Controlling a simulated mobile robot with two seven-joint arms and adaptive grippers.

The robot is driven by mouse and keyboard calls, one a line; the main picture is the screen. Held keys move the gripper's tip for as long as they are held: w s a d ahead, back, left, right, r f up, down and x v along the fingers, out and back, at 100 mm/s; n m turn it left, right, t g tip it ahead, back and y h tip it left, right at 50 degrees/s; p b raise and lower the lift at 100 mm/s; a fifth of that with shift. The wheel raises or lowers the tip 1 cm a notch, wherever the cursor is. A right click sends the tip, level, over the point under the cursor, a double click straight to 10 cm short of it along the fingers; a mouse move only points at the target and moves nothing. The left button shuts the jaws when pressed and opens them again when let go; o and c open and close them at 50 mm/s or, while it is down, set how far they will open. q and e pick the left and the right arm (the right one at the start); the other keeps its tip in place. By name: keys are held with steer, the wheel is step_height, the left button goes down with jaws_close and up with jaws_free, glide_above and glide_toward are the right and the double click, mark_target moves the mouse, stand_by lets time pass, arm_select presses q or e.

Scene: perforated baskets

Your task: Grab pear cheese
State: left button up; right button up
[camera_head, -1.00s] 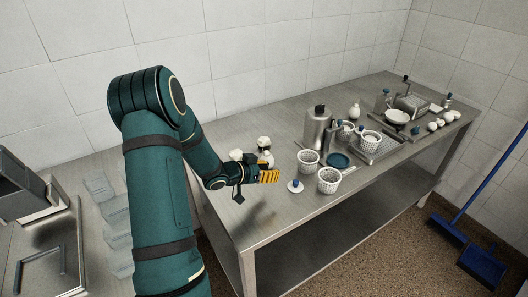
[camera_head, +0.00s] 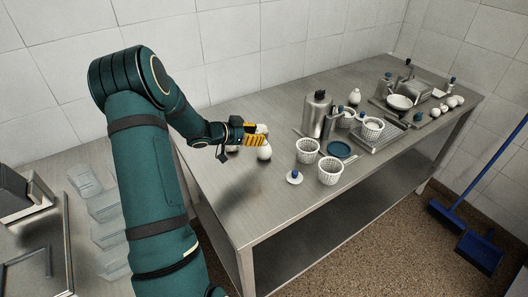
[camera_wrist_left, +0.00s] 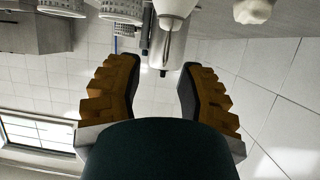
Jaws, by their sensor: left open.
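A white pear-shaped cheese (camera_head: 264,152) stands on the near-left part of the steel table, just below my left gripper (camera_head: 258,139) in the head view. Another white rounded piece (camera_head: 233,149) shows partly behind my wrist, and a white top shows just beyond the fingers. In the left wrist view my left gripper (camera_wrist_left: 160,68) is open, with nothing clearly between its yellow-padded fingers. A white body (camera_wrist_left: 175,7) is beyond the fingertips, and a white lump (camera_wrist_left: 253,11) is at the upper right. My right gripper is out of view.
A steel canister (camera_head: 317,113), blue dish (camera_head: 339,149) and tray (camera_head: 384,140) are farther right. The table's front-left (camera_head: 225,195) is bare.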

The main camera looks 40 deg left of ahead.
arm_select(q)
steer(key=shift+r+b+x, duration=0.15)
steer(key=shift+b+x, duration=0.15)
steer(key=shift+x, duration=1.15)
steer(key=shift+r+b+x, duration=0.15)
steer(key=shift+b+x, duration=0.1)
steer(key=shift+x, duration=1.2)
steer(key=shift+w+a, duration=0.1)
steer(key=shift+a, duration=0.1)
jaws_close()
